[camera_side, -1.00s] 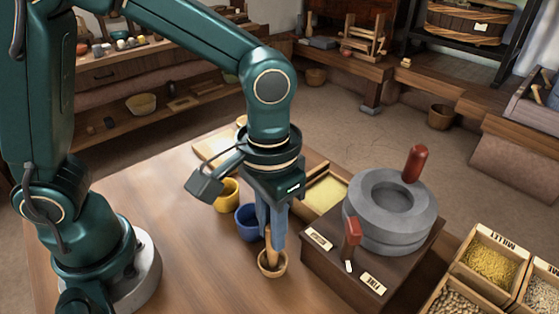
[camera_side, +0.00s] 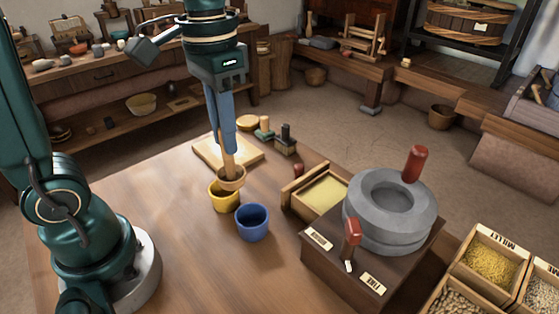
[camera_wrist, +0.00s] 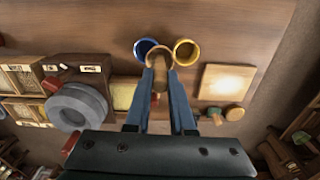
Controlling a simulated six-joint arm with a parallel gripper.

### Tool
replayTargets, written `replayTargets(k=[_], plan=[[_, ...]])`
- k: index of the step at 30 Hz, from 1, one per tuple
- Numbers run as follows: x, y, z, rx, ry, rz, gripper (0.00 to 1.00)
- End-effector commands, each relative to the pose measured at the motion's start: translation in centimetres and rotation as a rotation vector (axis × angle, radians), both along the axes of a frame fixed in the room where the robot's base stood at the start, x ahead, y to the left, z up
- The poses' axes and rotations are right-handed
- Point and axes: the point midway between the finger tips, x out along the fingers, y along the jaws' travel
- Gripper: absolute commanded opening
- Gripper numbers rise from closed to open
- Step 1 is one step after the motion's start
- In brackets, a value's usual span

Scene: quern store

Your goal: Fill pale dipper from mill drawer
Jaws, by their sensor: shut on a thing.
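My gripper (camera_side: 227,150) points down and is shut on the upright wooden handle of the pale dipper (camera_side: 232,182). In the side view the dipper's small tan cup overlaps the rim of the yellow cup; I cannot tell whether they touch. In the wrist view the dipper's round cup (camera_wrist: 158,57) shows between the blue and yellow cups. What it holds is unclear. The mill drawer (camera_side: 292,203) stands pulled out of the dark mill box, with pale yellow meal (camera_side: 324,192) in it. It lies right of my gripper in the side view.
The blue cup (camera_side: 252,224) stands beside the yellow cup (camera_side: 221,201). A light board (camera_side: 212,153) and small stamp-like objects (camera_side: 285,140) are behind. The grey quern stone (camera_side: 405,238) with red handle tops the mill. Grain boxes (camera_side: 491,262) stand at right. The front table is clear.

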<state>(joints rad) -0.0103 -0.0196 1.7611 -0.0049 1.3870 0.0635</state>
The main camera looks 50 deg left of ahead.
Motion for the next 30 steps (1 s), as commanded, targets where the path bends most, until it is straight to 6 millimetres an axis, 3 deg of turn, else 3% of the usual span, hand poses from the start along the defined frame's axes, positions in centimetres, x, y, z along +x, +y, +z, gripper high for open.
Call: replayTargets(k=[5, 13, 21, 30], plan=[[1.8, 0.2, 1.4, 0.001, -0.020, 0.048, 0.00], [6.9, -1.4, 2.6, 0.005, -0.040, 0.080, 0.00], [11.0, -4.1, 2.0, 0.007, -0.059, 0.071, 0.00], [13.3, -6.8, 0.4, 0.007, -0.076, 0.033, 0.00]])
